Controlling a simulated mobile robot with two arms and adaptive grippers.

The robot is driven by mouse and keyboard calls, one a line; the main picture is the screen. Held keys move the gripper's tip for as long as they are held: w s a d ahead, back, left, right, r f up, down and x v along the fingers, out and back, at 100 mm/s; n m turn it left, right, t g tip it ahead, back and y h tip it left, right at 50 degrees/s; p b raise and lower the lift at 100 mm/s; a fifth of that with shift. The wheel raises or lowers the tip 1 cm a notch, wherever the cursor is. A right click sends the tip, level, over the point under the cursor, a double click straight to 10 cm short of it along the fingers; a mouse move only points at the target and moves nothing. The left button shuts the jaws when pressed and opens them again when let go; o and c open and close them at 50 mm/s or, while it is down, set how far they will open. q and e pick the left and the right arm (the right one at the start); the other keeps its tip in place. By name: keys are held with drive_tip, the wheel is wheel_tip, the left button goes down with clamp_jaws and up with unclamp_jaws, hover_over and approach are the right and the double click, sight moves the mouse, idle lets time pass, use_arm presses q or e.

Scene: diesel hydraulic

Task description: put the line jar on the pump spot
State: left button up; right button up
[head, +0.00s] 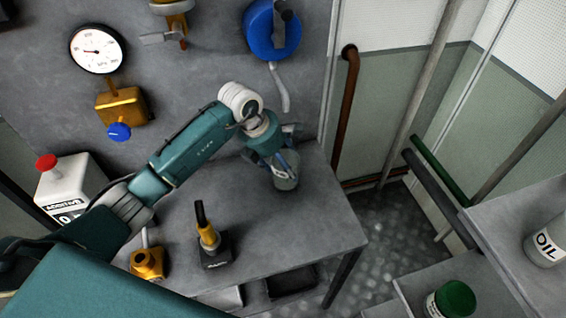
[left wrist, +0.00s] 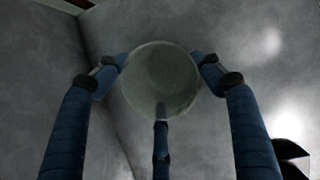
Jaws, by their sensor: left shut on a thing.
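A grey, see-through jar (head: 286,181) is at the right part of the grey bench, near the wall panel. My left gripper (head: 284,163) is shut on it from above. In the left wrist view the jar (left wrist: 160,83) shows as a round shape between the blue fingers (left wrist: 161,75). I cannot tell whether its base touches the bench. No label shows on it. No marked pump spot is clear to see. A small pump-like device with a yellow body and black handle (head: 208,235) stands on the bench, left of the jar. My right gripper is out of view.
The bench (head: 300,235) is clear in front of the jar. A white ADDITIVE box (head: 72,183) and a brass fitting (head: 147,263) are at left. An OIL jar (head: 546,243) and a green-lidded jar (head: 452,299) stand on surfaces at right. A blue canister (head: 271,30) hangs above.

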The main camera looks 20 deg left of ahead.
use_arm(q)
drive_tip(key=shift+f, duration=0.55)
drive_tip(key=o, duration=1.3)
drive_tip(key=b+v, duration=0.2)
drive_tip(key=v, duration=1)
